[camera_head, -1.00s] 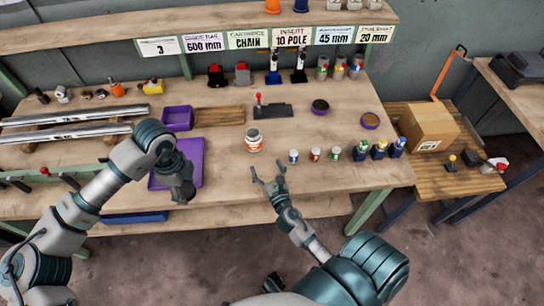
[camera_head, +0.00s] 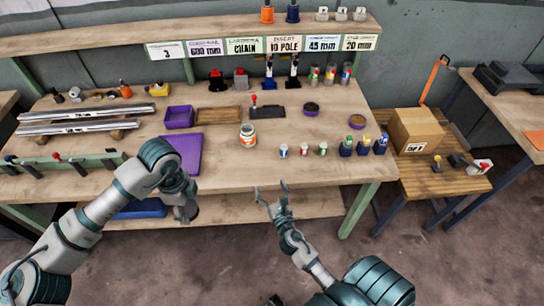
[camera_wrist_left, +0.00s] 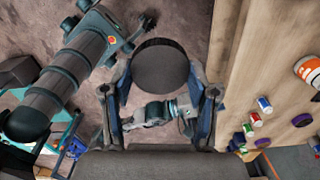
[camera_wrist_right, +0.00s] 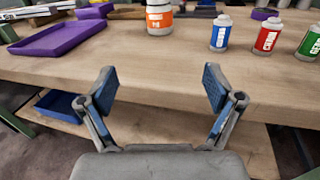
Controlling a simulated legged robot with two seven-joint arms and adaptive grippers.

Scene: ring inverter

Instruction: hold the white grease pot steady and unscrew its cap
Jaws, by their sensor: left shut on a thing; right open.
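The white grease pot (camera_head: 247,136) with its orange label stands upright on the bench. It also shows in the right wrist view (camera_wrist_right: 159,18) and at the right edge of the left wrist view (camera_wrist_left: 308,70). I cannot clearly make out its cap. My left gripper (camera_head: 187,212) is in front of the bench, left of the pot, apart from it. It is shut on a dark round thing (camera_wrist_left: 160,66), which fills the space between its fingers. My right gripper (camera_head: 272,196) is open and empty at the bench's front edge, short of the pot; its spread fingers (camera_wrist_right: 158,88) show in its wrist view.
Small bottles, blue (camera_head: 284,150), red (camera_head: 304,150) and green (camera_head: 322,149), stand right of the pot. A purple tray (camera_head: 186,150) lies to its left. The bench top in front of the pot is clear.

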